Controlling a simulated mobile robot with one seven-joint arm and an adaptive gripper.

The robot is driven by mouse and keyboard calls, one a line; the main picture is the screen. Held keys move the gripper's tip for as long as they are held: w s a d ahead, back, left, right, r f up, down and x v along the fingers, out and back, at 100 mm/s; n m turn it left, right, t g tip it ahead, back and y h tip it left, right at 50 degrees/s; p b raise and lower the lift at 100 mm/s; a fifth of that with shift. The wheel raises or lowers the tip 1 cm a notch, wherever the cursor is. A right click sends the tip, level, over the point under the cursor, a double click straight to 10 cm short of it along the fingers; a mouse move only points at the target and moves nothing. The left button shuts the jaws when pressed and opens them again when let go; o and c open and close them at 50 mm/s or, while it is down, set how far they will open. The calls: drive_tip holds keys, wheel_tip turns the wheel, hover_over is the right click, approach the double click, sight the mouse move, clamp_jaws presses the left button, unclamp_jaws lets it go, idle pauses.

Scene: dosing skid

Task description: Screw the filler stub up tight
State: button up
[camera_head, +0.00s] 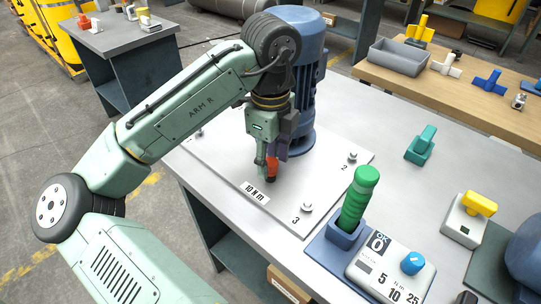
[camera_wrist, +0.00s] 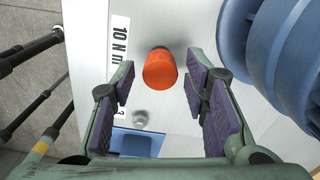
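The orange-red piece I take for the filler stub (camera_wrist: 160,72) stands on the pale plate beside the "10 N m" label; it also shows in the head view (camera_head: 272,166), partly hidden by my gripper. My gripper (camera_head: 267,160) points down over it. In the wrist view my gripper (camera_wrist: 160,75) is open, its purple-padded fingers on either side of the stub with gaps on both sides. I cannot tell how far down the fingers reach. A green-handled tool (camera_head: 358,198) stands in a blue holder (camera_head: 342,237), beside a grey unit (camera_head: 390,270) with a blue dial marked 5, 10, 25.
A tall blue motor (camera_head: 306,85) stands close behind my gripper, at right in the wrist view. The plate (camera_head: 225,165) carries small numbered bolts (camera_head: 307,207). The bench between is clear.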

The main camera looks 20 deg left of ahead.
sight(270, 162)
drive_tip(key=shift+o, duration=0.4)
wheel_tip(270, 162, up, 12)
idle(0.4)
drive_tip(key=shift+c, duration=0.4)
